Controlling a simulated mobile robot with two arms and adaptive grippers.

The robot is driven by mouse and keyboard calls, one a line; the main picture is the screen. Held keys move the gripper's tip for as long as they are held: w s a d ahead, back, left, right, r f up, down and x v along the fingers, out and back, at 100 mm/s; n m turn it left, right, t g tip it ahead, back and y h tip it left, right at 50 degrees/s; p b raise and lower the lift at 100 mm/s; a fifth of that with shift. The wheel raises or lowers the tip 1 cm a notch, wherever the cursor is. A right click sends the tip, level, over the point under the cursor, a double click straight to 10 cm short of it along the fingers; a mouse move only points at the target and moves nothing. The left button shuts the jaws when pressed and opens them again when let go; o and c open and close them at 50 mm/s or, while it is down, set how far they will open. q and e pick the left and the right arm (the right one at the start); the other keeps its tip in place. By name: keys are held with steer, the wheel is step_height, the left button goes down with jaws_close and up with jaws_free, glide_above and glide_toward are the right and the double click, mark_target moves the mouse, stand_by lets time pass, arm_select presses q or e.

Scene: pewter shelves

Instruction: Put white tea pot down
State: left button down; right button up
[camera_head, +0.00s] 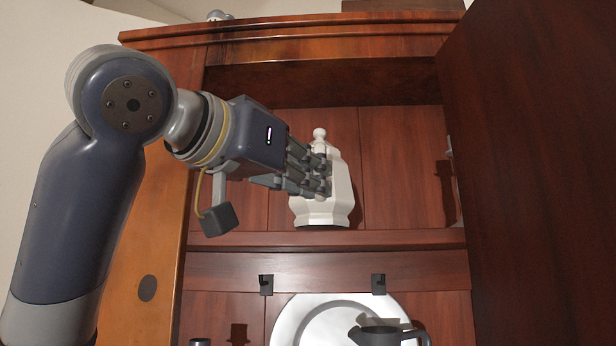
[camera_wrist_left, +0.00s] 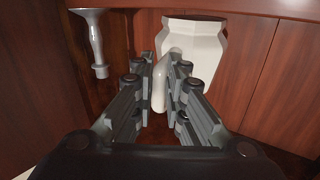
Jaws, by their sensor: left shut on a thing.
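The white tea pot (camera_head: 341,196) is upright at the upper shelf (camera_head: 410,238) of a wooden cabinet, its base close to the shelf board. I cannot tell whether it touches the board. My left gripper (camera_head: 322,172) comes in from the left and is shut on the pot's near side. In the left wrist view, the fingers (camera_wrist_left: 160,85) are on both sides of a slim white part of the pot, and the pale body (camera_wrist_left: 197,45) stands beyond them. The fingers hide part of the pot in the head view. My right gripper is out of view.
A dark red door (camera_head: 540,170) stands at the right and partly hides a pale object at the shelf's right end. Below are a white plate (camera_head: 292,325) and a dark pitcher (camera_head: 380,336). A grey slender object (camera_wrist_left: 96,45) shows left in the wrist view. Shelf room is free right of the pot.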

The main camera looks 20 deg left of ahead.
arm_select(q)
steer(key=shift+s+f, duration=0.1)
steer(key=shift+f, duration=0.45)
steer(key=c, duration=1.6)
jaws_free()
steer(key=shift+c, duration=0.2)
steer(key=shift+s+r, duration=0.1)
steer(key=b+v, duration=0.5)
steer(key=v, duration=0.7)
